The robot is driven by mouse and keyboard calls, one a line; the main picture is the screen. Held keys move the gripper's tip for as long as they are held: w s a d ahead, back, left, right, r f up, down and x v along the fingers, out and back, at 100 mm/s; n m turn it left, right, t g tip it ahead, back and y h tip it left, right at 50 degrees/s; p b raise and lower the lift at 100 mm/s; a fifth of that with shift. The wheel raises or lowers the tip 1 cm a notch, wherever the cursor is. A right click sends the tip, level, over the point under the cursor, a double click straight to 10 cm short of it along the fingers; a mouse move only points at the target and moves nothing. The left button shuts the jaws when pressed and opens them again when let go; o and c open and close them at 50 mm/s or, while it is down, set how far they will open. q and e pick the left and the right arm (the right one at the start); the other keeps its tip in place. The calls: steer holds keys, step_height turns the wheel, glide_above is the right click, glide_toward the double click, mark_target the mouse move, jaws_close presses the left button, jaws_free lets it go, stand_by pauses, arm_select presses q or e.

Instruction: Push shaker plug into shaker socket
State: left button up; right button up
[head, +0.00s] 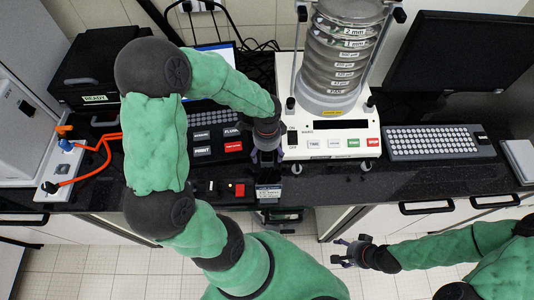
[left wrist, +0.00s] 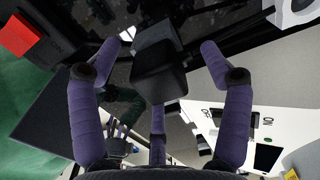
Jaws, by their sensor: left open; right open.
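The sieve shaker (head: 335,125) stands on the dark counter, a white base with a stack of sieves. My left gripper (head: 268,160) is at the counter's front, beside the shaker's front left corner. In the left wrist view its purple fingers (left wrist: 160,75) are spread around a dark block (left wrist: 158,75), with gaps at the sides. The block may be the shaker plug; I cannot tell for sure. The shaker socket cannot be clearly made out. My right gripper (head: 350,252) is open and empty, in front of the counter and over the floor.
A white power strip (head: 62,165) with orange cables (head: 98,150) lies at the left. A small box with a red button (head: 240,190) is left of my left gripper. A keyboard (head: 435,143) and monitor (head: 450,60) stand at the right. Drawer handles (head: 427,207) project below the counter.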

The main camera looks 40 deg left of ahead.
arm_select(q)
step_height(320, 180, up, 12)
steer(key=shift+f, duration=0.15)
stand_by(0.3)
arm_select(e)
steer(key=shift+c, duration=0.2)
